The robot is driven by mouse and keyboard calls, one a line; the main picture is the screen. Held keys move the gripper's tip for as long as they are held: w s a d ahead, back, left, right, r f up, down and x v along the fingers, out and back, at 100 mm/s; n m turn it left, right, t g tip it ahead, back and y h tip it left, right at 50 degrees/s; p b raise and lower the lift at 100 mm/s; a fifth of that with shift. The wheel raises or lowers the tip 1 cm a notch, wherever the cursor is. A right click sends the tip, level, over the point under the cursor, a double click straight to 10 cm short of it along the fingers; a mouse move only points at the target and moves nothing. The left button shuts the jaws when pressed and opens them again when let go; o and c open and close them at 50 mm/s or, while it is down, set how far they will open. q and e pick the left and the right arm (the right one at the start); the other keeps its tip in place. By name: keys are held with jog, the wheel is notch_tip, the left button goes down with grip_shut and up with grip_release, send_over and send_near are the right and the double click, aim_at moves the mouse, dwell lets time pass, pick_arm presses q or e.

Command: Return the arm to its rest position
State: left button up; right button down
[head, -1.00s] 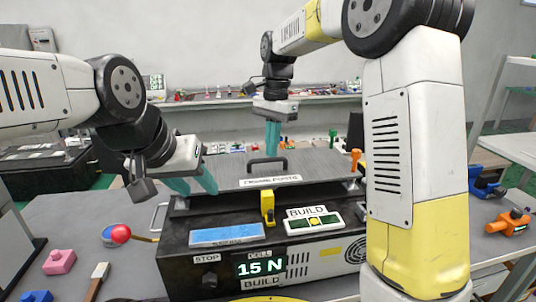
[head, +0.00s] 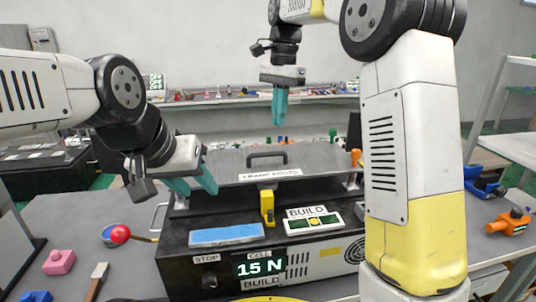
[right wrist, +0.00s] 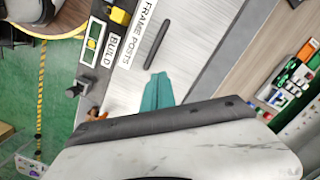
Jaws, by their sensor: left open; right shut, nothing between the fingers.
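My right gripper (head: 279,106) hangs above the back of the black machine (head: 180,258), its teal fingers pointing down, shut and empty. In the right wrist view its closed fingers (right wrist: 157,92) show over the grey lid (right wrist: 130,75), apart from the dark handle (right wrist: 157,43). My left gripper (head: 193,182) is open and empty beside the left edge of the lid (head: 222,165). The black lid handle (head: 267,156) and a yellow lever (head: 267,206) on the machine's front are free of both grippers. The display (head: 259,267) reads 15 N.
A red-knobbed lever (head: 120,234), a pink block (head: 59,262) and a brush-like tool (head: 97,278) lie at the left. An orange tool (head: 510,222) is at the right. A cluttered shelf (head: 225,98) runs behind.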

jog(key=shift+r, duration=0.15)
jog(key=shift+d, duration=0.1)
jog(key=s+d+n+t+y, duration=0.2)
jog(key=s+d+n+t, duration=0.2)
jog(key=s+d, duration=0.65)
jog(key=s+f+n+t, duration=0.1)
jog(key=s+f+n, duration=0.1)
jog(key=s, duration=0.4)
jog(key=s+d+f+n+t, duration=0.1)
jog(key=s+f+n+t, duration=0.1)
jog(key=s+f, duration=0.2)
jog(key=shift+s+d+f+h, duration=0.25)
jog(key=shift+s+d+h, duration=0.05)
jog(key=shift+s, duration=1.25)
